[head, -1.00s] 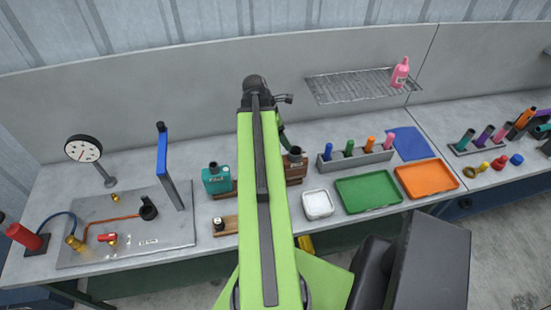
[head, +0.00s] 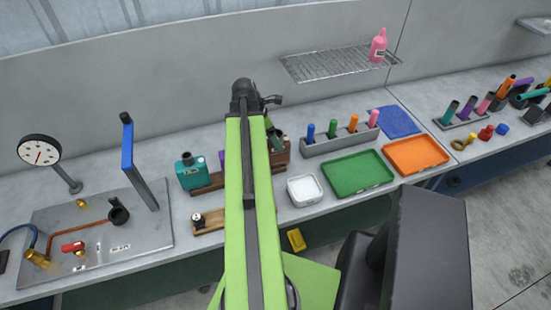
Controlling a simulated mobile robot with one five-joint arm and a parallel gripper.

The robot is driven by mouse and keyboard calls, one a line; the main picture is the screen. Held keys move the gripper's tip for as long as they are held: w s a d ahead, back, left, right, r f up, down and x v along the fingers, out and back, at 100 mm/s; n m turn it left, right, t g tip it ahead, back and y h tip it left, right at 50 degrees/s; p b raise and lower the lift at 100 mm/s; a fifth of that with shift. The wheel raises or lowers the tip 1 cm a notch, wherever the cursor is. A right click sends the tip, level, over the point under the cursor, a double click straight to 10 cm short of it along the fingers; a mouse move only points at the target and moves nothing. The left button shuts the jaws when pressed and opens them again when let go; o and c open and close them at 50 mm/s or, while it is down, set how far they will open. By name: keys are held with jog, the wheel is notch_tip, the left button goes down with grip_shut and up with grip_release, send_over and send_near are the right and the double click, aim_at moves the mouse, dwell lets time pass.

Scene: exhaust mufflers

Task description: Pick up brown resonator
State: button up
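A brown block-shaped body with a dark neck, seemingly the brown resonator (head: 280,157), stands on the bench just right of my raised arm in the head view. My green arm covers its left side. A teal container with a dark cap (head: 191,172) and a sliver of a purple one (head: 222,159) stand left of the arm, along a wooden rack (head: 207,186). My arm's far joint is above the bench, and a green link behind it runs down near the brown body. My gripper is hidden behind the arm, so its fingers do not show.
Right of the arm are a white tray (head: 305,189), a green tray (head: 357,173), an orange tray (head: 416,155) and a grey holder with coloured tubes (head: 340,140). A gauge (head: 39,150) and blue-topped post (head: 127,145) stand left. A wire shelf (head: 335,65) is above.

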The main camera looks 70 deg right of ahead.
jog(key=b+x, duration=0.4)
jog(key=x, duration=0.1)
jog(key=shift+d+b, duration=0.15)
jog(key=shift+b, duration=0.15)
jog(key=c, duration=1.3)
jog(key=shift+c, duration=0.2)
jog(key=shift+r, duration=0.1)
jog(key=shift+r+p, duration=0.65)
jog(key=shift+p, duration=0.1)
notch_tip(320, 180, up, 3)
jog(key=p, duration=0.3)
jog(key=shift+r, duration=0.15)
jog(key=s+r+p, duration=0.6)
jog(key=s, duration=0.5)
jog(key=shift+s+a, duration=0.3)
jog(key=shift+s, duration=0.05)
